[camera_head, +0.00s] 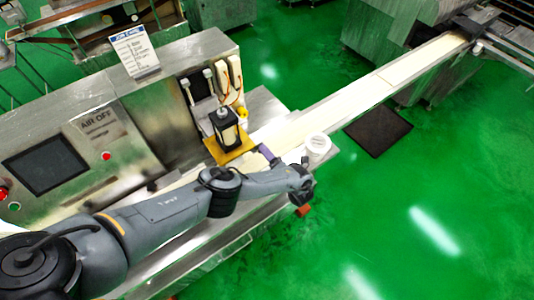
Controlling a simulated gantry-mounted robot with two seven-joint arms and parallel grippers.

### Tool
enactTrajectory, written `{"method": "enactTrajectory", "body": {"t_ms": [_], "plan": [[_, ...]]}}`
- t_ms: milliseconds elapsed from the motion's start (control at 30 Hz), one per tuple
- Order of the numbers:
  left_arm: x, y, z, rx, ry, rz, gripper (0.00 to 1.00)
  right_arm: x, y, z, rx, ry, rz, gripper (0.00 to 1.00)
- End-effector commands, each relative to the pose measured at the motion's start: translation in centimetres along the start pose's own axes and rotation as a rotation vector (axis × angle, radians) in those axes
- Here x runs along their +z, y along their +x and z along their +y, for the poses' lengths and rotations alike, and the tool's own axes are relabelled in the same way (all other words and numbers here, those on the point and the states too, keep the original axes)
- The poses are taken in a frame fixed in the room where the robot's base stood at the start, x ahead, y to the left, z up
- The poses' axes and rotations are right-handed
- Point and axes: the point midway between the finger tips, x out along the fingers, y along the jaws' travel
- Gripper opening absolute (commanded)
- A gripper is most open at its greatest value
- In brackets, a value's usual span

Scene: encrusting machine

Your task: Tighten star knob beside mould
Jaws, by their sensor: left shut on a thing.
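The mould (226,128), a dark block with a pale front face, stands upright on a yellow plate (238,148) at the machine's front. My left arm reaches in from the lower left, and its wrist is bent back toward the mould. My left gripper (267,155) is small and dark in this view, at the right edge of the yellow plate. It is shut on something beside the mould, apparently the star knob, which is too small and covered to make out. My right gripper is not in view.
A white ring-shaped part (318,146) sits close right of my left wrist. A long pale conveyor (390,80) runs to the upper right. The control panel's screen (45,163) and a job card (135,52) are on the left. Green floor (430,190) is open at right.

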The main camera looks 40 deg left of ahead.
Motion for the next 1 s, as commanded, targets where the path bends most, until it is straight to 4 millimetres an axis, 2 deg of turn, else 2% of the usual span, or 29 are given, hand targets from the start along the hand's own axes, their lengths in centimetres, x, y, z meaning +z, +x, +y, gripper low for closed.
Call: {"method": "enactTrajectory", "body": {"t_ms": [600,1000], "plan": [[0.0,0.0,-0.3,0.001,0.562,0.000,0.06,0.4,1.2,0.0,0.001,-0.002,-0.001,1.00],[-0.1,0.0,-0.3,0.000,0.766,0.000,0.06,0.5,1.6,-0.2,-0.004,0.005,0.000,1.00]]}}
